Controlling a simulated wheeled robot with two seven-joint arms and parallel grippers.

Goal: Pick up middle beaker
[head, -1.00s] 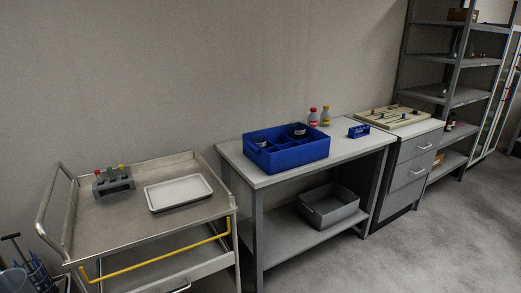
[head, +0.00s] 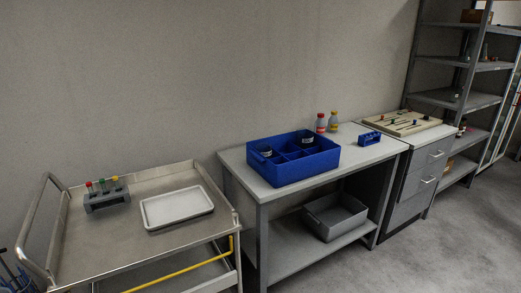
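A blue divided crate (head: 300,171) stands on the grey table in the middle of the head view. Inside it a dark beaker with a white label (head: 265,151) shows at the left, and another dark vessel (head: 306,139) shows at the back. Their lower parts are hidden by the crate walls. I cannot tell which of them is the middle beaker. Neither of my grippers is in view.
A steel cart (head: 108,240) with a white tray (head: 177,207) and a grey tube rack (head: 107,199) stands at the left. Two bottles (head: 333,122) and a blue rack (head: 369,138) are on the table (head: 268,190). A grey bin (head: 335,222) sits on its lower shelf. Floor at the front right is clear.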

